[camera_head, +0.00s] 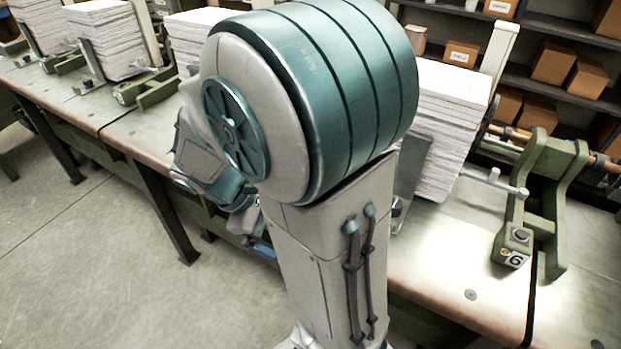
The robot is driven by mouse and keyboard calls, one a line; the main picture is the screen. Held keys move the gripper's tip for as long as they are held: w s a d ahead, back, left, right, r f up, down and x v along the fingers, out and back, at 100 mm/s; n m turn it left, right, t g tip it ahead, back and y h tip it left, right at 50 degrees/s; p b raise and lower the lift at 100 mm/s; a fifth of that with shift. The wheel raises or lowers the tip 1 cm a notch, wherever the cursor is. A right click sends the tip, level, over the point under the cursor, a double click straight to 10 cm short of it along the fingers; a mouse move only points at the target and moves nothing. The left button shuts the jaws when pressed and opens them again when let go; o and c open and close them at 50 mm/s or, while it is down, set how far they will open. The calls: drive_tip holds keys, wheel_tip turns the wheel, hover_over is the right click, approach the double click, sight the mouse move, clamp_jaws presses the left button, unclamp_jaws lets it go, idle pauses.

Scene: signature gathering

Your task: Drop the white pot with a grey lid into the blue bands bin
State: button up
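I cannot make out the white pot with a grey lid in the head view. My own arm fills the middle of the picture and hides much of the bench behind it. A small blue patch (263,249) shows at the left edge of my arm, below the bench edge. I cannot tell whether it is part of the blue bands bin. My gripper is not in view; only the upper links of my arm show.
A long workbench (450,275) runs from back left to front right, with tall paper stacks (452,125) and a green clamp frame (545,200) on it. Shelves (550,27) with brown boxes (553,63) stand behind. Open concrete floor (100,270) lies at the left.

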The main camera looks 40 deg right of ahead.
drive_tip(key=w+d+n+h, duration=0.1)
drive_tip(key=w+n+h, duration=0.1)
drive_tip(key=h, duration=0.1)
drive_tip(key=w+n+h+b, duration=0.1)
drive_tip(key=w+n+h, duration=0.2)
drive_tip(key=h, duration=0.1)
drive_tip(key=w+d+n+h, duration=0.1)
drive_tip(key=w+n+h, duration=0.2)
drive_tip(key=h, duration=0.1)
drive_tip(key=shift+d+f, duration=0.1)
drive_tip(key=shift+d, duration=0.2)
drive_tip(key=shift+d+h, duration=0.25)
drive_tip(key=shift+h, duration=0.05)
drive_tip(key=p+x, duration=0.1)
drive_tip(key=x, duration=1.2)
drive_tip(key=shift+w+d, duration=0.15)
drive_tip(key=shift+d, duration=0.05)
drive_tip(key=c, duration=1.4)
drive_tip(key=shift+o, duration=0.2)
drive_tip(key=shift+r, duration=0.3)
